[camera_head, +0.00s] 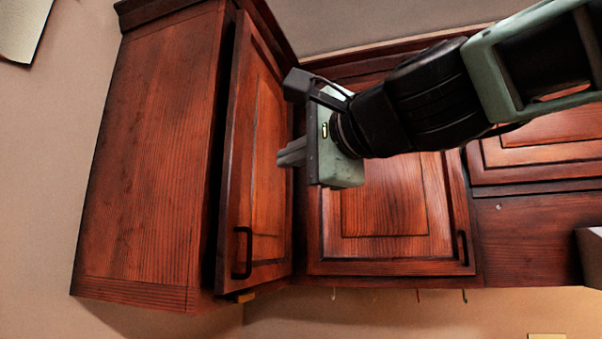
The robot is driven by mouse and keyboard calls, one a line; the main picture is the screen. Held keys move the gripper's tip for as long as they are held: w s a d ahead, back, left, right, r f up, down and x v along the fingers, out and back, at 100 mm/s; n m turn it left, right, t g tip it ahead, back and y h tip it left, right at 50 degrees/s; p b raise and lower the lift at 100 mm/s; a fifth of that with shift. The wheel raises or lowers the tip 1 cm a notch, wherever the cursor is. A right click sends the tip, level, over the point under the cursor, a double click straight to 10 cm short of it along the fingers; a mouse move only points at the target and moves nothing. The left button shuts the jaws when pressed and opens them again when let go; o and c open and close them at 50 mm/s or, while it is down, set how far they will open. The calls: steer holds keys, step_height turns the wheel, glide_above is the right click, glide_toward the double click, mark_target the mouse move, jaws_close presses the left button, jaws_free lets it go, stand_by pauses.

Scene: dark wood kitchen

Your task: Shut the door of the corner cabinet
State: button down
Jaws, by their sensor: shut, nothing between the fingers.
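The corner cabinet's door (268,215) is a reddish-brown wood panel at the left of the head view. It has a black bar handle (237,253) low on its left side. A dark gap runs along the door's left edge beside the cabinet's side panel (150,160), so the door looks slightly ajar. My gripper (281,158) is shut and empty, with its fingers pointing left at the door's right half. I cannot tell whether the fingertips touch the door. My gripper and arm hide part of the neighbouring door.
A neighbouring cabinet door (385,215) with a black handle (463,248) appears closed. Another door panel (540,150) is at the right. Small hooks hang under the cabinets. A pale object (592,255) stands at the right edge. Bare wall (60,140) is at the left.

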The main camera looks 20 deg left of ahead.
steer(key=w+d+f+m+t+h+b, duration=0.1)
steer(key=w+f+b, duration=0.1)
steer(key=f+b, duration=0.4)
steer(key=w+d+f+m+t+h+b, duration=0.15)
steer(key=f+b, duration=0.25)
steer(key=f, duration=0.5)
steer(key=s+a+p+x, duration=0.2)
steer(key=p+x, duration=0.5)
steer(key=x, duration=0.6)
steer(key=shift+a+r+y, duration=0.3)
steer(key=shift+r+y, duration=0.05)
steer(key=shift+r, duration=0.2)
steer(key=shift+n, duration=0.25)
steer(key=a+p, duration=0.3)
steer(key=shift+s+r, duration=0.25)
steer(key=shift+s, duration=0.05)
steer(key=shift+s+d+f, duration=0.1)
